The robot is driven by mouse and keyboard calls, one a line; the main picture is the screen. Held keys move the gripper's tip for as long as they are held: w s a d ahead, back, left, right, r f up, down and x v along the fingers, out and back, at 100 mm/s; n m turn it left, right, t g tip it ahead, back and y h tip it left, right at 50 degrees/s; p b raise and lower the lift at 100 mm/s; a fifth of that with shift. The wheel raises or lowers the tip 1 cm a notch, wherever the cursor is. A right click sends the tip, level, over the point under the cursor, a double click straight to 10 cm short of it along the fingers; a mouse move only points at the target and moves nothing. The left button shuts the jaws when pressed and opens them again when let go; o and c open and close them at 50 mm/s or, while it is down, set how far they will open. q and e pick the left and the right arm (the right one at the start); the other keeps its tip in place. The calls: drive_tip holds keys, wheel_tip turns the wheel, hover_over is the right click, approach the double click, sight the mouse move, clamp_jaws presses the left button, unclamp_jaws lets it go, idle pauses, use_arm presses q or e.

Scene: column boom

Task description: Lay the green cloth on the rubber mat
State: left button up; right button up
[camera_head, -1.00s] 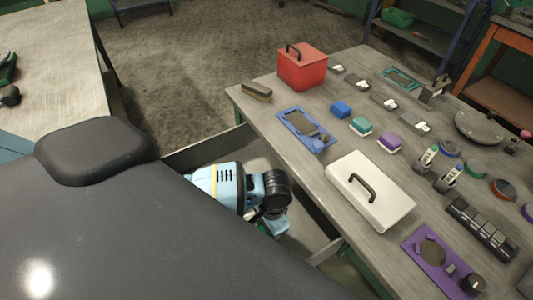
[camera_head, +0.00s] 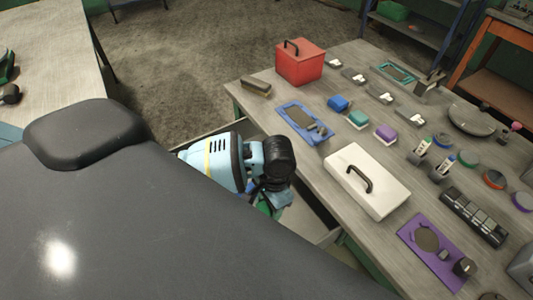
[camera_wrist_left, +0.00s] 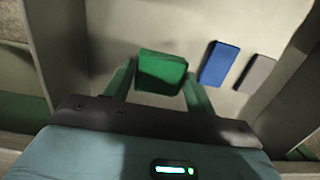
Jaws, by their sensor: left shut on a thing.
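My left gripper (camera_head: 270,203) is over the open drawer (camera_head: 317,222) at the table's near side. It is shut on the green cloth (camera_head: 265,208), which is mostly hidden by the hand in the head view. In the left wrist view the green cloth (camera_wrist_left: 161,72) is a folded block between the two fingers (camera_wrist_left: 156,88), above the pale drawer floor. I cannot pick out the rubber mat with certainty in either view. My right gripper is not in view.
A blue block (camera_wrist_left: 219,64) and a grey block (camera_wrist_left: 257,73) lie in the drawer. On the table are a white box with a handle (camera_head: 367,181), a blue tray (camera_head: 295,108), a purple tray (camera_head: 412,250), a red box (camera_head: 300,62) and a brush (camera_head: 256,87).

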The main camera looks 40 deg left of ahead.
use_arm(q)
drive_tip(key=shift+r, duration=0.5)
